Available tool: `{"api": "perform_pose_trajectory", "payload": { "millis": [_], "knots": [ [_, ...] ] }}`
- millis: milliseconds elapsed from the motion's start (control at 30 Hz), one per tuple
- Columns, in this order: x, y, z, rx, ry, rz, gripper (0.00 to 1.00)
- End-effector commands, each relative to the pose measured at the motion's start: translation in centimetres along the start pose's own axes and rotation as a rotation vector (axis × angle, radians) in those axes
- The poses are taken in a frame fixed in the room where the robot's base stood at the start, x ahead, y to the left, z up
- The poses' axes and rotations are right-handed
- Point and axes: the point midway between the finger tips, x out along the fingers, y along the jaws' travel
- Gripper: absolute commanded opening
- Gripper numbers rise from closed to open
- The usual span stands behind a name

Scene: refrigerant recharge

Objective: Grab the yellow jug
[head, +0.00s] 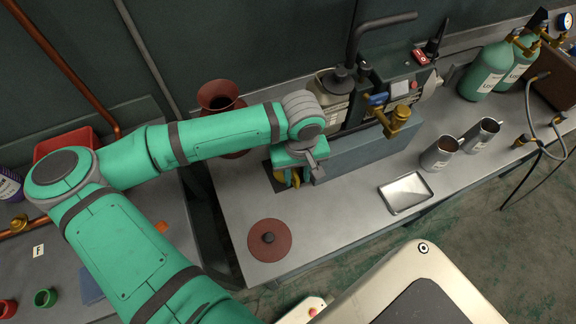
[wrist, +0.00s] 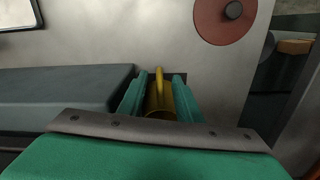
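The yellow jug (wrist: 158,92) stands between the two teal fingers of my gripper (wrist: 160,86) in the wrist view. Its upright narrow part has a small gap to the fingertip on each side, and its wider rim shows lower down. The fingers are apart, and I see no clear contact. In the head view my gripper (head: 290,178) points down at the counter, beside the grey-blue box. Only small yellow bits of the jug (head: 282,177) show there; my wrist and fingers hide the rest. A dark square (head: 272,180) lies on the counter around it.
The grey-blue box (head: 365,145) stands close to the right of my gripper in the head view. A red-brown disc (head: 269,240) with a dark knob lies in front, and a red-brown vase (head: 220,97) stands behind. A metal tray (head: 405,192) and grey mugs (head: 438,153) are further right.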

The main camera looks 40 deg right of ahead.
Motion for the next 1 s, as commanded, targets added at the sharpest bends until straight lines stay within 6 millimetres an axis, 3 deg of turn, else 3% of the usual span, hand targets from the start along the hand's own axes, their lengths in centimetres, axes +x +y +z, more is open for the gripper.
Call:
{"api": "perform_pose_trajectory", "payload": {
  "millis": [233, 567, 700, 733, 1000],
  "knots": [
    [3.3, 0.2, 0.0, 0.002, -0.003, 0.002, 0.31],
    [4.0, 0.4, 0.0, 0.006, 0.000, 0.000, 0.31],
    [4.0, 0.2, 0.0, 0.003, -0.001, 0.000, 0.03],
    [4.0, 0.2, 0.0, 0.002, -0.001, 0.000, 0.00],
    [4.0, 0.2, -0.1, 0.003, 0.000, 0.001, 0.00]
  ]
}}
